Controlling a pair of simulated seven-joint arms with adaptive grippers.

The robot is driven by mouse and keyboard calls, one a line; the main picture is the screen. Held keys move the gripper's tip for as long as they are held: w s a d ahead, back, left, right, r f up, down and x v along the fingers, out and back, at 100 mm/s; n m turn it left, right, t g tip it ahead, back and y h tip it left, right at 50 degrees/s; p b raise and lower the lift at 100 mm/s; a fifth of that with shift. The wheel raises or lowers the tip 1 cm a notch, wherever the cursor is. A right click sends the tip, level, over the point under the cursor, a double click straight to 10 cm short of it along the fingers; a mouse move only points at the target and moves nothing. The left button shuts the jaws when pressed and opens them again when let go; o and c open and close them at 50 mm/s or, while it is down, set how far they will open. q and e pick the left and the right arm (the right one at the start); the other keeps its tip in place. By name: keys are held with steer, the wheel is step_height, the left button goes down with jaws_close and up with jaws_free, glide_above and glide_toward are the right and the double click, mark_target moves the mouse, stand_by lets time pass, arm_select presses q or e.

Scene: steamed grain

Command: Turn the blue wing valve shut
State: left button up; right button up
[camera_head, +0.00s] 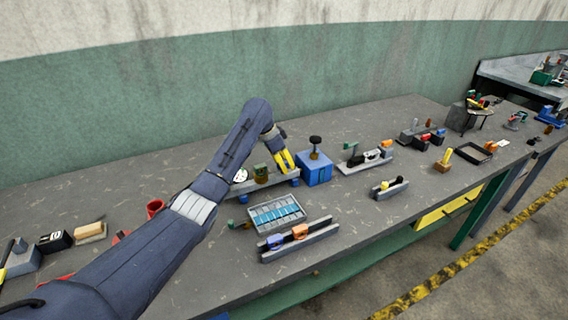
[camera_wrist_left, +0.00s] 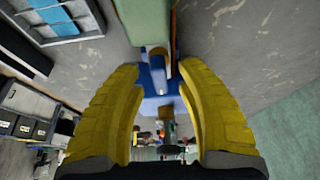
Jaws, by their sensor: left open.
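My left gripper (camera_head: 286,163) reaches down over a grey stand with blue feet (camera_head: 270,188) near the middle of the bench. In the left wrist view, its two curved yellow fingers (camera_wrist_left: 158,68) are wide apart. A blue part (camera_wrist_left: 150,82) with a rounded brass-brown piece (camera_wrist_left: 158,53) shows between and beyond the fingertips, which do not visibly close on it. This blue part may be the wing valve; its wings cannot be made out clearly. A green block (camera_wrist_left: 145,20) lies beside it. In the head view, the gripper covers part of the stand. My right gripper is not in view.
A blue box (camera_head: 316,172) with a black knob stands just right of the gripper. A tray with blue compartments (camera_head: 276,213) and a grey rail with blue and orange blocks (camera_head: 299,239) lie in front. A red cup (camera_head: 155,207) stands left, beyond my forearm. The bench behind is clear.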

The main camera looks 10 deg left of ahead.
arm_select(q)
steer(key=shift+c, duration=0.4)
jaws_close()
steer(key=shift+n, duration=0.3)
steer(key=n+t+y, duration=0.1)
steer(key=n, duration=0.2)
steer(key=shift+n, duration=0.4)
steer(key=n+y, duration=0.1)
steer(key=n, duration=0.3)
steer(key=shift+n+t+y, duration=0.3)
steer(key=shift+t+y, duration=0.1)
steer(key=n+y, duration=0.1)
steer(key=n, duration=0.1)
steer(key=n+y, duration=0.1)
steer(key=n, duration=0.2)
steer(key=shift+d, duration=0.15)
steer(key=shift+n+g+y, duration=0.5)
steer(key=shift+n+y, duration=0.1)
steer(key=shift+n, duration=1.3)
steer(key=shift+f, duration=0.1)
